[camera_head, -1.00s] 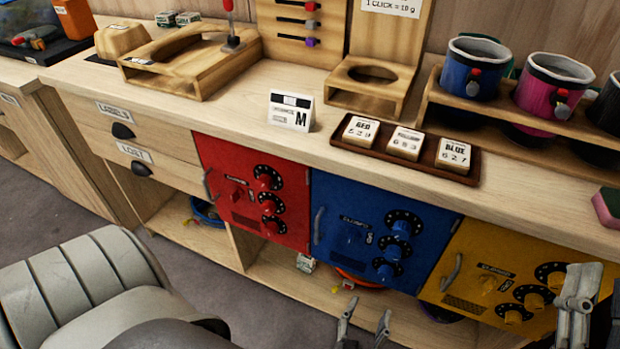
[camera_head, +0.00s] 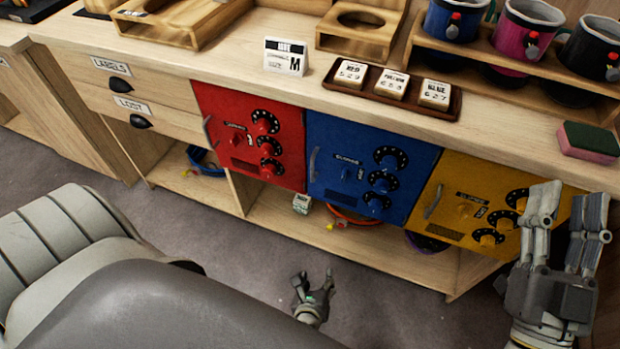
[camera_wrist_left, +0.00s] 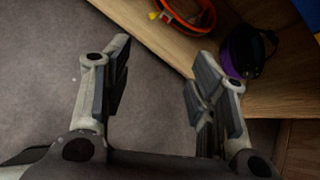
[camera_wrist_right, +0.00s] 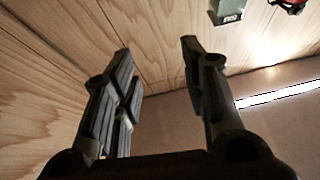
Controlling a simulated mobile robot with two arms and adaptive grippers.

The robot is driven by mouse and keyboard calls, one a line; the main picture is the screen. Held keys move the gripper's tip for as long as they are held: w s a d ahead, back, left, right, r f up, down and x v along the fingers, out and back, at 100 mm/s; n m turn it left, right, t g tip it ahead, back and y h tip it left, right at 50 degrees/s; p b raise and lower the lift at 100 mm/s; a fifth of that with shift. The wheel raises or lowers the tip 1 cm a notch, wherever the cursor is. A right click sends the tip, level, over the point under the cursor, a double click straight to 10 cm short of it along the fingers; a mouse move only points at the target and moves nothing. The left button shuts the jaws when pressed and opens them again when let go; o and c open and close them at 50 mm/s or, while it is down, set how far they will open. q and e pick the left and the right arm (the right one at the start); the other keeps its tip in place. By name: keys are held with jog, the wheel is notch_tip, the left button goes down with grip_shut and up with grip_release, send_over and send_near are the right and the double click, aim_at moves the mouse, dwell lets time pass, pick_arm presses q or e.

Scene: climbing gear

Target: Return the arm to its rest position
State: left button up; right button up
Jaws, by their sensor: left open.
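My left gripper (camera_head: 314,292) is low over the floor in front of the bench, beyond my own grey arm. Its jaws are apart and empty; they also show in the left wrist view (camera_wrist_left: 158,85). My right gripper (camera_head: 570,205) is raised at the right, in front of the yellow door (camera_head: 468,205). Its two fingers stand apart and point up, with nothing between them. The right wrist view also shows its fingers (camera_wrist_right: 160,85) apart, against wood panelling.
The bench (camera_head: 330,95) has red (camera_head: 250,135), blue (camera_head: 365,170) and yellow doors. A tray (camera_head: 335,82) with number blocks, a sign (camera_head: 287,56), cups and a sponge (camera_head: 590,141) are on top. An orange ring (camera_head: 350,216) lies on the low shelf. The floor in front is clear.

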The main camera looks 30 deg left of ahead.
pick_arm(q)
jog(key=shift+s+a+f+n+g, duration=0.3)
jog(key=shift+s+f+n, duration=0.1)
jog(key=shift+s+f, duration=0.15)
pick_arm(e)
jog(key=shift+s+r, duration=0.15)
